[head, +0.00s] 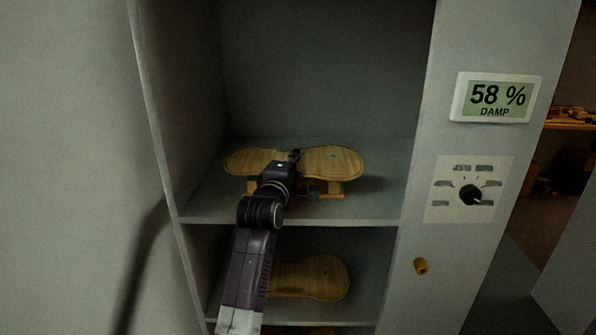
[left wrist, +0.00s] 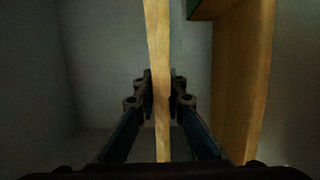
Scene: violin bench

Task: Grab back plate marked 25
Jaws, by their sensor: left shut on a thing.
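A wooden violin back plate (head: 335,160) lies flat on a wooden support (head: 335,187) on the cabinet's upper shelf. A small mark shows on it, too small to read. My left gripper (head: 293,160) reaches over its narrow waist and hides part of it. In the left wrist view the fingers (left wrist: 161,95) are shut on both faces of the thin plate (left wrist: 158,45), seen edge-on. My right gripper is in neither view.
Another plate (head: 315,275) lies on the shelf below, partly behind my left arm. The cabinet's side walls stand close on both sides. A wooden peg (head: 421,266) sticks out at the right.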

